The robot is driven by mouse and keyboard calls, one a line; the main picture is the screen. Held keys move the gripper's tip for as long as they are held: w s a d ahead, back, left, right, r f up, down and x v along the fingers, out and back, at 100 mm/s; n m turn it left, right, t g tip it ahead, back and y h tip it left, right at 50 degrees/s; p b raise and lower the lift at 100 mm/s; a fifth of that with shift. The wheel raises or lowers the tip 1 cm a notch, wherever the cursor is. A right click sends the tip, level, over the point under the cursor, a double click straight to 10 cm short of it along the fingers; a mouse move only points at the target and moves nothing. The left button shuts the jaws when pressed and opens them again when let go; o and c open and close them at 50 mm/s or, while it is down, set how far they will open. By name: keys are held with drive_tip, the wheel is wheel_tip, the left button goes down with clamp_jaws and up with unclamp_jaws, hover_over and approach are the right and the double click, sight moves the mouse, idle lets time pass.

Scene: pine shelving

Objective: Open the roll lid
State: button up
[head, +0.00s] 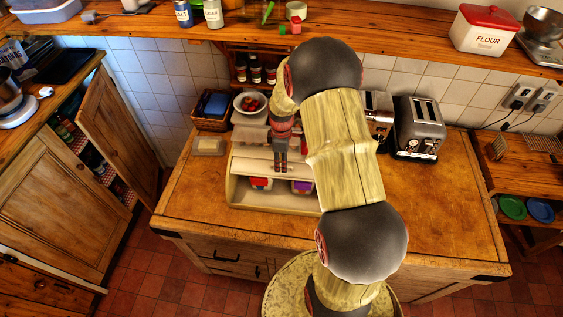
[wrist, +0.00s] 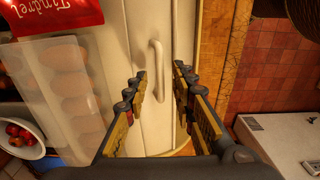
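The roll lid (head: 255,162) belongs to a cream bread box on the wooden counter. In the head view its front stands partly open, with colourful packets (head: 301,187) visible in the gap below the lid. In the wrist view the lid (wrist: 122,38) is a cream curved surface with a light bar handle (wrist: 156,68). My gripper (head: 280,171) points down at the lid's front. In the wrist view my gripper (wrist: 160,76) is open, its fingers on either side of the handle's lower end. Contact with the handle cannot be told.
A clear egg carton (wrist: 72,95) lies beside the lid in the wrist view. A fruit bowl (head: 250,103) and wicker basket (head: 210,123) stand behind the box. A toaster (head: 419,128) stands right. The counter's right front (head: 440,215) is clear.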

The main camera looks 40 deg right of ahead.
drive_tip(key=shift+c, duration=1.2)
drive_tip(key=c, duration=0.4)
